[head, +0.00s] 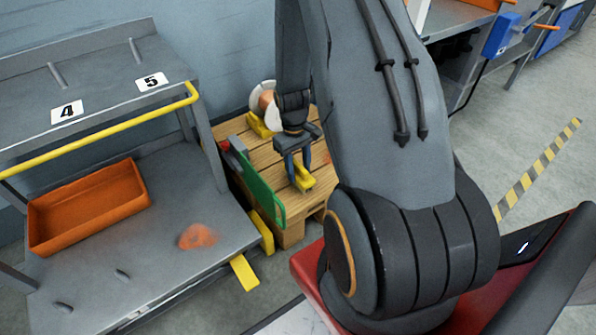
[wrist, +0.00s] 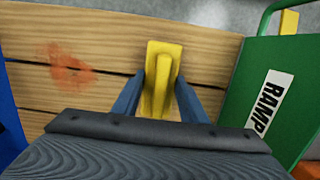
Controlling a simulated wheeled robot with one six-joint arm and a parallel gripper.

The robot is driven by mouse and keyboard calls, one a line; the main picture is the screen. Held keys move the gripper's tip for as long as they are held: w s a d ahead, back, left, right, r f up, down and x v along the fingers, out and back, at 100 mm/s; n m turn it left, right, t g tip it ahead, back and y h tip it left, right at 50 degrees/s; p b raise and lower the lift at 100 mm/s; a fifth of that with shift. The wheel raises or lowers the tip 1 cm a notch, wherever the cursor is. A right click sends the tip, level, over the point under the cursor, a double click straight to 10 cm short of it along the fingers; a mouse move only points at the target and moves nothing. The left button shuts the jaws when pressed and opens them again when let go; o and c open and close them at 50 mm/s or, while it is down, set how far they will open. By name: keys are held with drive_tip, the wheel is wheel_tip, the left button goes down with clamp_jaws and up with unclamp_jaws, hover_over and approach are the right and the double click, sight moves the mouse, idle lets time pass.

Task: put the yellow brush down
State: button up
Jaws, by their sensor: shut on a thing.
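The yellow brush (head: 304,182) is between the fingers of my gripper (head: 299,172) in the head view, over the wooden pallet (head: 238,129). In the wrist view the brush (wrist: 162,52) is upright in the picture, with one blue-grey finger of my gripper (wrist: 160,92) on each side of it. The gripper is shut on the brush. The plank top (wrist: 105,50) is behind the brush. I cannot tell whether the brush touches the planks. Its lower end is hidden by the gripper body.
A green RAMP board (head: 262,187) stands along the pallet's left side. A yellow block (head: 258,126) and a white ring-shaped thing (head: 257,97) are at the pallet's back. A grey bench with an orange tray (head: 90,208) is at left.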

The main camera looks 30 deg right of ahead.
drive_tip(key=shift+f, duration=0.1)
drive_tip(key=o, duration=0.9)
drive_tip(key=r+p, duration=0.1)
drive_tip(key=r, duration=0.3)
drive_tip(key=w+r+p, duration=0.1)
drive_tip(key=r+p, duration=0.1)
drive_tip(key=r, duration=0.2)
drive_tip(key=r+p, duration=0.2)
drive_tip(key=r, duration=0.2)
drive_tip(key=shift+w+r, duration=0.15)
drive_tip(key=shift+w, duration=0.05)
